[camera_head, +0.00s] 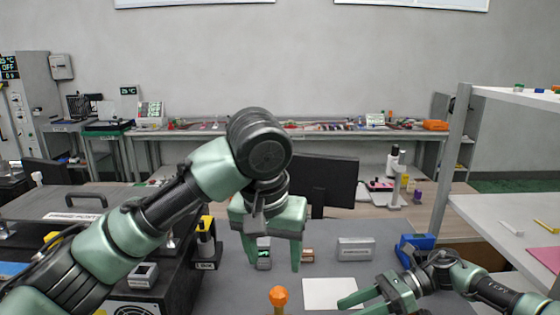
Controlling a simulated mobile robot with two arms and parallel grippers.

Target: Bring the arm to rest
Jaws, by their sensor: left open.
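My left arm reaches in from the left, bent at a high elbow. My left gripper (272,258) points down over the grey table (225,285), its two green fingers apart with nothing held between them. A small grey-green device (264,258) shows between the fingers, apparently behind them. An orange-topped upright piece (279,297) stands below the gripper at the bottom edge; its lower part is cut off. My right gripper (350,303) is low at the right, near a white sheet (325,292); its fingers are partly cut off, so its opening is unclear.
A grey box (355,249), a small copper-coloured part (307,255) and a blue object (414,248) sit on the table. A black monitor (325,180) stands behind. A dark bench (80,200) is at left and a white shelf (500,225) at right.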

